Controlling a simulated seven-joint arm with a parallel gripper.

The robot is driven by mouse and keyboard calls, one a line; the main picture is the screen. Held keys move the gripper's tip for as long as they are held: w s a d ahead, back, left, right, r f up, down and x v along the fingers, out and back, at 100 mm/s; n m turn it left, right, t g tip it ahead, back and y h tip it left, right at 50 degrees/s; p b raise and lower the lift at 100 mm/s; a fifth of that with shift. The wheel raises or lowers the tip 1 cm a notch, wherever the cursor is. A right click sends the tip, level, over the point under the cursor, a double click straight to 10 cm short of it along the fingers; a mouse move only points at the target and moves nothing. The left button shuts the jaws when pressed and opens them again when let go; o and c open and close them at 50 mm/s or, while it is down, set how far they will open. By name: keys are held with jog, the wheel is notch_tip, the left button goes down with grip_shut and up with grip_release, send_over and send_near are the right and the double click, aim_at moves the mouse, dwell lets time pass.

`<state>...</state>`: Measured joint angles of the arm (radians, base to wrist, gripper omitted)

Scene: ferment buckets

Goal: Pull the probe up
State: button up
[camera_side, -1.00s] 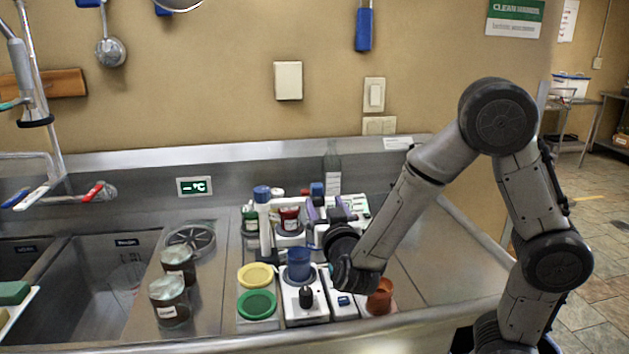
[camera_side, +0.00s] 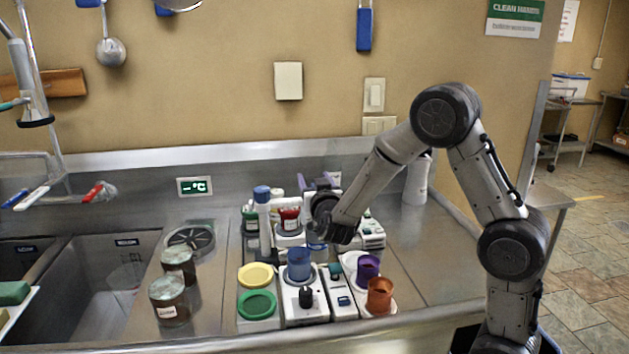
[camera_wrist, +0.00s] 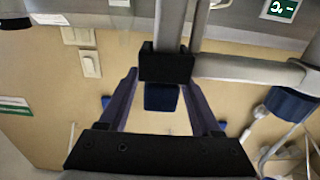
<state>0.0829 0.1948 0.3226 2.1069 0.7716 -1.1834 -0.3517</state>
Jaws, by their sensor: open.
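What looks like the probe has a blue end (camera_wrist: 162,97) at a black block (camera_wrist: 166,66), with a grey shaft (camera_wrist: 174,22) on the block's other side, in the wrist view. A grey horizontal arm (camera_wrist: 248,71) meets the block. My gripper (camera_wrist: 160,78) is open, with purple fingers on both sides of the blue end and block. I cannot tell whether they touch. In the side view my gripper (camera_side: 318,181) is behind the blue cup, near the rear equipment; my wrist hides most of the probe. A display (camera_side: 195,186) shows a dash and °C.
A blue-capped white post (camera_side: 263,222) stands left of my gripper. Blue (camera_side: 299,263), purple (camera_side: 368,268) and orange (camera_side: 379,294) cups stand in front. Yellow (camera_side: 256,274) and green (camera_side: 257,304) lids lie front left. A white bottle (camera_side: 418,182) stands behind my arm. The right counter is clear.

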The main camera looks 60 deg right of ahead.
grip_shut()
dwell(0.3)
dwell(1.1)
